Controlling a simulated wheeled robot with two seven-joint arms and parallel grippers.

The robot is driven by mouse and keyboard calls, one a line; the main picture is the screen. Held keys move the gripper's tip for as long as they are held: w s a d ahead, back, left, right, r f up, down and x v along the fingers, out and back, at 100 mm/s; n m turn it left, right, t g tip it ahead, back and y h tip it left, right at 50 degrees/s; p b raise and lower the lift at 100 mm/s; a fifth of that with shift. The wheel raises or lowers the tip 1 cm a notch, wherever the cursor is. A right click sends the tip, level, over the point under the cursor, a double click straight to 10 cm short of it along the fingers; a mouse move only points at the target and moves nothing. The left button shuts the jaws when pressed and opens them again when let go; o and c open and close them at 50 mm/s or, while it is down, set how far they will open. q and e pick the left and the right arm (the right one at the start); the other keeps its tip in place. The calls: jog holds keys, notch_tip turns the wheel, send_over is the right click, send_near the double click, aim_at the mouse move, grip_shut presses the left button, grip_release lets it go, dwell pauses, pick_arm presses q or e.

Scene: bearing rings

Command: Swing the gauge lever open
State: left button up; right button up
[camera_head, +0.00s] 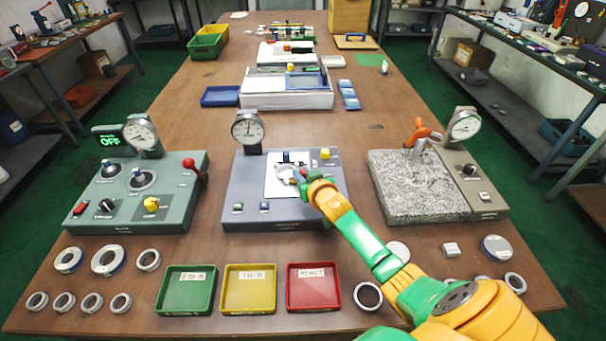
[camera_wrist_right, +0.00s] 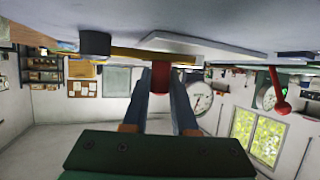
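The middle gauge station is a grey box (camera_head: 243,190) with a round dial (camera_head: 248,128) at its back left and a white plate on top. My right gripper (camera_head: 297,176) is low over this plate, reaching in from the front right. A small red part shows by its fingertips. In the right wrist view, the two fingers (camera_wrist_right: 168,88) stand apart, with a red end piece (camera_wrist_right: 188,80) of a yellow bar (camera_wrist_right: 170,56) at their tips. Whether they touch it is unclear. The arm and fingers partly hide the lever area. My left gripper is not in view.
A green station (camera_head: 170,205) with a red-knobbed lever (camera_head: 194,168) stands left. A granite block (camera_head: 412,190) with an orange clamp (camera_head: 421,131) stands right. Green (camera_head: 187,308), yellow (camera_head: 249,308) and red (camera_head: 314,306) trays and several rings line the front.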

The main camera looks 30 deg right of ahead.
grip_shut()
dwell(1.1)
